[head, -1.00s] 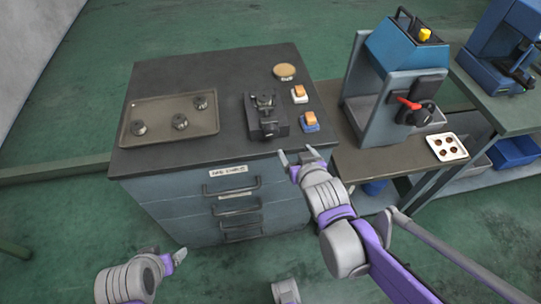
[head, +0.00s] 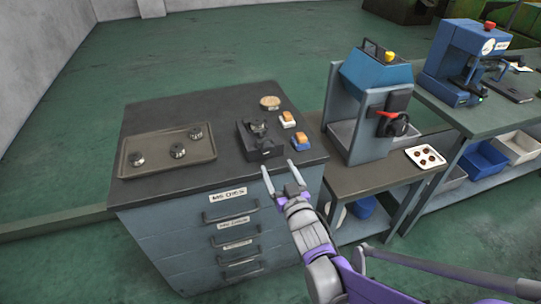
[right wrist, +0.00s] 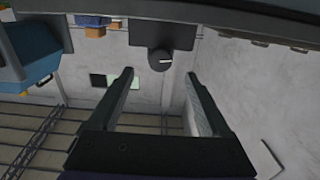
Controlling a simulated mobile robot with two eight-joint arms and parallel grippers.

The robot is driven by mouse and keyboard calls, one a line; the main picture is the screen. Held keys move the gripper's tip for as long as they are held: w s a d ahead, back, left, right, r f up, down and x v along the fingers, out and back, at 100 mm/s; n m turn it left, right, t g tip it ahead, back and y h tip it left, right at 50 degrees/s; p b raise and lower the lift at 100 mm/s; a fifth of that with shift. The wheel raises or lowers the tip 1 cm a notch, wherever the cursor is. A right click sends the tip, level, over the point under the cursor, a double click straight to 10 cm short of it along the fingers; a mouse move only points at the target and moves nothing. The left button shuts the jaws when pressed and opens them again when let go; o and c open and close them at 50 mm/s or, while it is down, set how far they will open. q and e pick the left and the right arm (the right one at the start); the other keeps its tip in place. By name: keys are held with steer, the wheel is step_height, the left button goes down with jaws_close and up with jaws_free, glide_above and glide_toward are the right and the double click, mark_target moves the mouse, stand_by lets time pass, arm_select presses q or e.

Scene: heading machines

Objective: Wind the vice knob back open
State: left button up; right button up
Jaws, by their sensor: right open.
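The small dark vice (head: 259,138) sits near the front edge of the bench top. Its round dark knob (right wrist: 160,59), with a pale mark across it, faces my gripper in the right wrist view. My right gripper (head: 280,168) is open and empty, just in front of the bench's front edge, below and to the right of the vice. In the right wrist view the two fingers (right wrist: 160,76) stand wide apart, and the knob appears centred between and beyond their tips, apart from both. My left gripper is not in view.
Two orange-topped blocks, one white-based (head: 287,119) and one blue-based (head: 301,141), stand right of the vice. A round tan disc (head: 270,102) lies behind. A tray (head: 160,164) with three dark parts is at left. A blue press (head: 371,100) stands at right.

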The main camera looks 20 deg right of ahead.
mark_target(269, 152)
steer(key=w, duration=0.7)
steer(key=shift+w+a, duration=0.2)
steer(key=shift+w, duration=0.1)
jaws_close()
